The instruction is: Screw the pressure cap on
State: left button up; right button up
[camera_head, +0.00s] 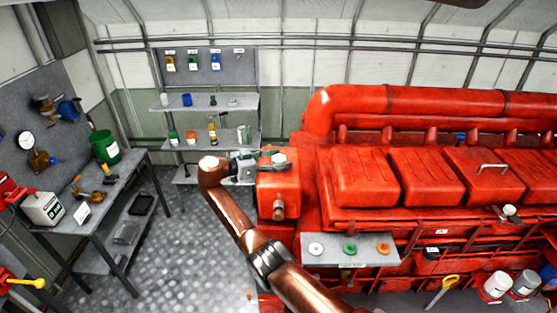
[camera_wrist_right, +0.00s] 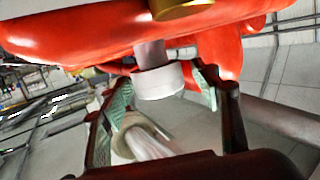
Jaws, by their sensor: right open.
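A white pressure cap (camera_head: 279,158) sits at the top of the red tank (camera_head: 268,196) at the engine's left end. In the right wrist view the white cap (camera_wrist_right: 158,80) is on the end of a short neck (camera_wrist_right: 150,52) of the red tank (camera_wrist_right: 90,38). How far it is threaded cannot be told. My right gripper (camera_head: 244,168) is beside the top of the tank, reaching in from the left. In the wrist view its open fingers (camera_wrist_right: 162,92) are on either side of the cap, with visible gaps. My left gripper is not in view.
A grey tray (camera_head: 333,261) on the engine's front holds a white, a green and an orange ring-like part. The red engine (camera_head: 420,175) fills the right. A workbench (camera_head: 115,187) and shelves (camera_head: 218,101) stand left and behind. A pale cylinder (camera_wrist_right: 140,142) lies between the finger bases.

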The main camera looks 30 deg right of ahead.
jog(key=v, duration=1.2)
jog(key=shift+a+f, duration=0.1)
jog(key=shift+c, duration=0.3)
